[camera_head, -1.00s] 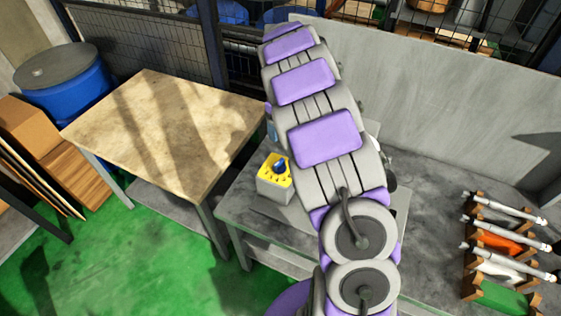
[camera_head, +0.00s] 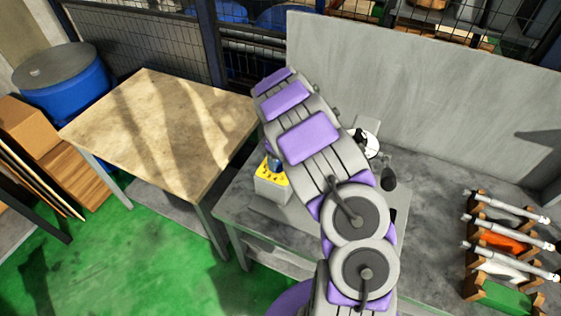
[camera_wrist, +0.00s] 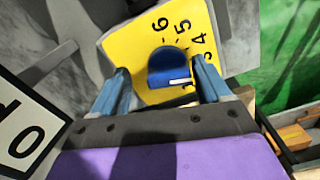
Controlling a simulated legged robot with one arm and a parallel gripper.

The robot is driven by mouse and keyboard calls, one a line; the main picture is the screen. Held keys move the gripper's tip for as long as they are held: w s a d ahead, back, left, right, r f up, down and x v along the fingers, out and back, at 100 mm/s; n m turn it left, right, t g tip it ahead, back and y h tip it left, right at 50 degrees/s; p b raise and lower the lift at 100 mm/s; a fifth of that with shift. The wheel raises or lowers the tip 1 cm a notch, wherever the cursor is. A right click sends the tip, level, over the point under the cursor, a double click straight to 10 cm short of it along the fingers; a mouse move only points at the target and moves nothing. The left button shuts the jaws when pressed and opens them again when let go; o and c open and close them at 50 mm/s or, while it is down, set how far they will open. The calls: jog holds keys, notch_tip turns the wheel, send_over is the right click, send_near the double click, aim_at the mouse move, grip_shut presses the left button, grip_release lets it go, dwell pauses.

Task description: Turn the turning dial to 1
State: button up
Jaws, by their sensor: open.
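The turning dial is a blue knob (camera_wrist: 170,66) with a white mark on its lower right side in the wrist view. It sits on a yellow plate (camera_wrist: 118,42) with black numbers; 6, 5 and 4 are readable, and others are partly hidden. My gripper (camera_wrist: 163,68) is open, with one blue finger on each side of the knob; I cannot tell whether they touch it. In the head view the grey box with the yellow face (camera_head: 272,186) stands on the grey bench, and my arm covers part of it. My fingers are not clear there.
The grey bench (camera_head: 420,235) carries several tool-like rods on wooden racks (camera_head: 505,240) at right. A grey panel (camera_head: 430,90) stands behind. A wooden-topped table (camera_head: 160,130) and a blue barrel (camera_head: 65,85) are at left. A white-and-black part (camera_head: 368,143) is near my arm.

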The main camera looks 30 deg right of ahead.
jog(key=shift+a+f, duration=0.25)
jog(key=shift+f, duration=0.2)
jog(key=shift+a+f, duration=0.2)
jog(key=shift+a, duration=0.4)
jog(key=shift+d, duration=0.65)
jog(key=c, duration=0.3)
jog(key=shift+a, duration=0.35)
jog(key=c, duration=0.7)
jog(key=shift+d, duration=0.1)
